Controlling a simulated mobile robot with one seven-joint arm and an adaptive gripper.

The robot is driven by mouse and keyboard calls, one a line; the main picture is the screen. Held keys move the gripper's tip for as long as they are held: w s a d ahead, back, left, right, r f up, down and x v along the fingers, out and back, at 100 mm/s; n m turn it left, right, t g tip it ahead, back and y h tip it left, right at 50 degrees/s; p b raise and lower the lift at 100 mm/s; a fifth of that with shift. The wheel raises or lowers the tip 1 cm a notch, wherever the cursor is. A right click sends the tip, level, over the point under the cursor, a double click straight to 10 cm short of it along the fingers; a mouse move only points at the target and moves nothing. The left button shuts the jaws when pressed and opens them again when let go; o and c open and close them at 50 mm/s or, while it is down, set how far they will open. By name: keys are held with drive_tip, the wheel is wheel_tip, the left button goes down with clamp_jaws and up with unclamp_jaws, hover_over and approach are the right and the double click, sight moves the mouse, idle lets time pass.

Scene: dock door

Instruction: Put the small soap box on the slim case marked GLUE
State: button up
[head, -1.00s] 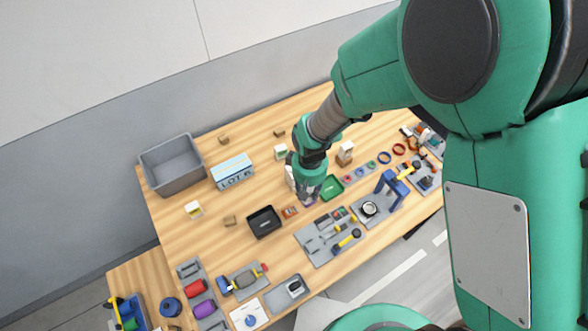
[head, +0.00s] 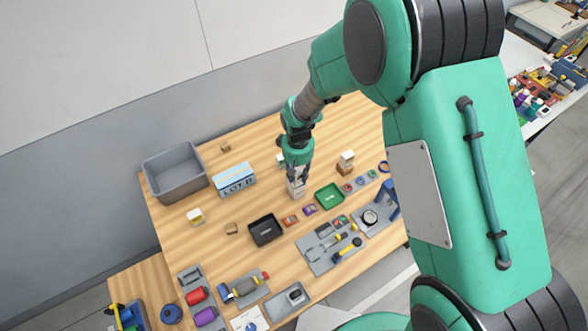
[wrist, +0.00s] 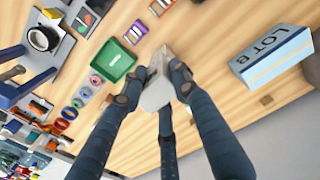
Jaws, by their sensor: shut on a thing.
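My gripper (wrist: 157,88) is shut on a small pale box (wrist: 156,66), which shows between the fingers in the wrist view. In the head view the gripper (head: 297,178) is over the middle of the table, left of the green tray, with the pale box (head: 296,189) under it. I cannot tell whether the box touches the table. I cannot read GLUE on anything. A small purple case (head: 310,210) and an orange one (head: 291,221) lie flat in front of the gripper; their markings are too small to read. The purple case also shows in the wrist view (wrist: 136,33).
A green tray (head: 318,197) is right of the gripper, a black tray (head: 251,233) front left. A light blue box marked LOT (head: 234,178) and a grey bin (head: 176,184) stand at the left. A white-topped block (head: 346,158) stands behind the green tray. Tool trays line the front.

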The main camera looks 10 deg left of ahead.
drive_tip(key=shift+w+a+f, duration=0.1)
drive_tip(key=shift+w+a, duration=0.5)
drive_tip(key=shift+w, duration=0.4)
drive_tip(key=shift+w+a+f, duration=0.1)
drive_tip(key=shift+w+a, duration=0.5)
drive_tip(key=shift+w, duration=0.35)
drive_tip(key=shift+f+p, duration=0.6)
drive_tip(key=shift+f, duration=1.15)
drive_tip(key=shift+f, duration=0.15)
drive_tip(key=o, duration=1.2)
wheel_tip(320, 180, up, 12)
drive_tip(key=b, duration=0.1)
drive_tip(key=shift+s+r, duration=0.15)
drive_tip(key=shift+r, duration=0.05)
